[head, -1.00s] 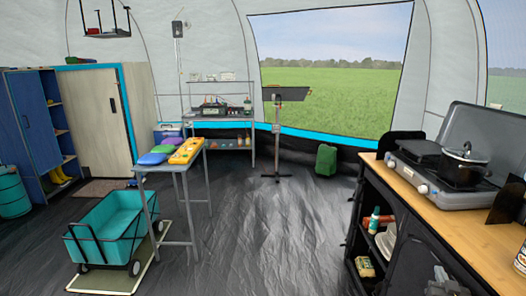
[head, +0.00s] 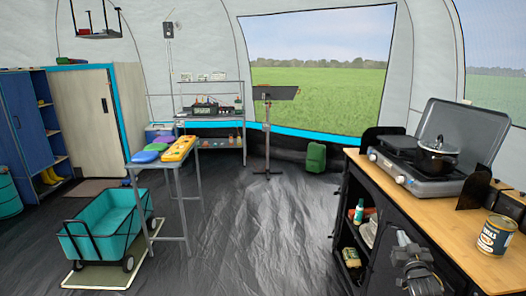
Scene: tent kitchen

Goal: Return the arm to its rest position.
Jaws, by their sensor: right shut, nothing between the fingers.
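My right gripper (head: 404,243) shows at the lower right, in front of the dark side of the kitchen cabinet (head: 385,205). It is shut and empty, and part of my grey right arm shows below it. It appears apart from the counter items. My left gripper and left arm are out of view.
The wooden counter (head: 460,240) at the right bears a camp stove (head: 412,177) with a pot (head: 436,158) and a labelled can (head: 495,235). A teal cart (head: 103,222) and a narrow table (head: 165,165) stand left. The middle floor is clear.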

